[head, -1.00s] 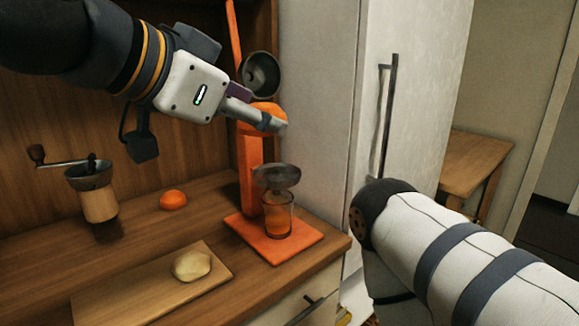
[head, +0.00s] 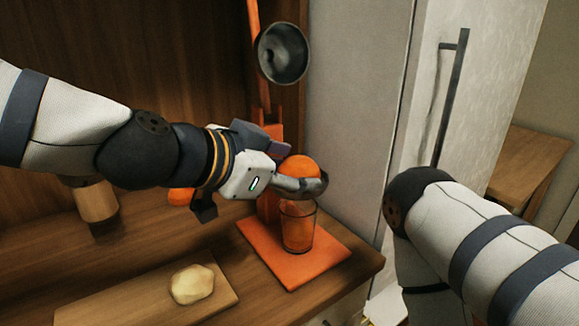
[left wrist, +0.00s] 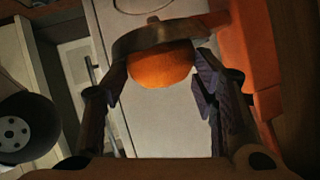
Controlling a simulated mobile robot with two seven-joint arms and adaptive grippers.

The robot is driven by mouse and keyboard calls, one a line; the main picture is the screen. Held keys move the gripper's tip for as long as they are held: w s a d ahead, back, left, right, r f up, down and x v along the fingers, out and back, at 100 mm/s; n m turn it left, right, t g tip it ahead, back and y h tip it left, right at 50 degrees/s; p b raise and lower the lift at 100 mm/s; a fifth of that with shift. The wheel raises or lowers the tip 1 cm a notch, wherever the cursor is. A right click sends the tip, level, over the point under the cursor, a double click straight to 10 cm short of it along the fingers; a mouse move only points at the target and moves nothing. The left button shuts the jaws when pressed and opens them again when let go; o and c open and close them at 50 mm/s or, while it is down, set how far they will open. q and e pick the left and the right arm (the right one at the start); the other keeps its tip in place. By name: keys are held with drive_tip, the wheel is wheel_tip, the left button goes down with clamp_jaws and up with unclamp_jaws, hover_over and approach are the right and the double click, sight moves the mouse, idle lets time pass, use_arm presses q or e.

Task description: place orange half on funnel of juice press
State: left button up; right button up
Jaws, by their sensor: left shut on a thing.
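My left gripper (head: 300,184) is shut on the orange half (head: 299,167), right at the funnel (head: 319,188) of the juice press. The half's round side faces up. In the left wrist view the orange half (left wrist: 160,68) sits between the two fingers, against the funnel's grey rim (left wrist: 158,38). The fingers partly hide the funnel, so I cannot tell whether the half rests fully in it. The press has an orange base (head: 285,268) and a dark pressing cup (head: 283,52) raised above. My right gripper is out of view.
A glass (head: 298,232) stands on the press base under the funnel. A cutting board (head: 120,302) with a pale round piece (head: 192,285) lies in front. Another orange piece (head: 181,196) and a wooden grinder (head: 97,203) are behind my left arm. A fridge (head: 470,100) stands at right.

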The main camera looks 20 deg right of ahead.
use_arm(q)
drive_tip(key=shift+w, duration=0.2)
drive_tip(key=o, duration=0.7)
drive_tip(key=shift+d+f, duration=0.1)
drive_tip(key=shift+f, duration=0.1)
drive_tip(key=o, duration=0.5)
drive_tip(key=shift+r, duration=0.15)
drive_tip(key=shift+s+a+r, duration=0.1)
drive_tip(key=shift+a+r, duration=0.15)
drive_tip(key=v, duration=1.1)
drive_tip(key=shift+s+a, duration=0.15)
